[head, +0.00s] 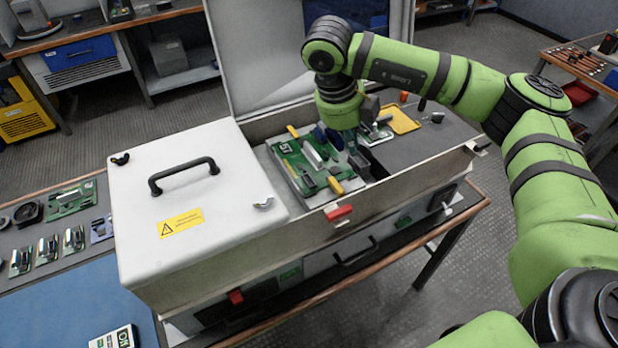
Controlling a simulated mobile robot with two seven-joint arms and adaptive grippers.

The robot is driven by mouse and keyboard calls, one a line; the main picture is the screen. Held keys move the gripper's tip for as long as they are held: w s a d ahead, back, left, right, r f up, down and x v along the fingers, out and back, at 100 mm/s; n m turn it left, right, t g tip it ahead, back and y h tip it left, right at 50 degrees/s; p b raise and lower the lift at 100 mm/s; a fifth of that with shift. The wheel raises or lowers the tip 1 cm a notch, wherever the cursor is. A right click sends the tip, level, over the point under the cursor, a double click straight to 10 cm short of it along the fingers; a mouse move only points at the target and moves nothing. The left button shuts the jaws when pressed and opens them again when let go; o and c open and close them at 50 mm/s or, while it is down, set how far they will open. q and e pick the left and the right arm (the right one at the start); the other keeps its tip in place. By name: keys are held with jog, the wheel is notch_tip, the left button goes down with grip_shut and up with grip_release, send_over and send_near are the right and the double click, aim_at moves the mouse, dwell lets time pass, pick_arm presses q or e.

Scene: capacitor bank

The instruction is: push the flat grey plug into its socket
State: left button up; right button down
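My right gripper (353,152) points down into the open part of the cabinet, at the right edge of a green circuit board (290,160). Its dark fingers are small and partly hidden by their own housing, so I cannot tell whether they are open, shut or holding something. On the board stand a silver-grey block (312,155), dark connectors and two yellow-ended parts. I cannot pick out the flat grey plug or its socket for sure; the area at the fingertips is hidden. My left gripper is out of view.
A white lid with a black handle (184,175) covers the cabinet's left part. A raised panel (262,50) stands behind the opening. A yellow tray (400,120) lies on the grey surface right of the gripper. Loose boards and parts (47,250) lie at left.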

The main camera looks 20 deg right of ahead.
jog(key=shift+s+a+b, duration=0.1)
jog(key=shift+s+a, duration=0.15)
jog(key=shift+a, duration=1.15)
jog(key=shift+s+a+b, duration=0.1)
jog(key=shift+s+a, duration=0.15)
jog(key=shift+a, duration=1.1)
jog(key=shift+s+a+b, duration=0.1)
jog(key=shift+s+a, duration=0.15)
jog(key=shift+a, duration=1.15)
jog(key=shift+s+a, duration=0.2)
jog(key=shift+a, duration=1.1)
jog(key=shift+f, duration=0.2)
jog(key=shift+f+b, duration=0.6)
jog(key=shift+b, duration=0.15)
jog(key=shift+f, duration=0.1)
jog(key=shift+y+b, duration=0.7)
jog(key=shift+b, duration=0.05)
jog(key=shift+y+b, duration=0.7)
jog(key=shift+y, duration=0.1)
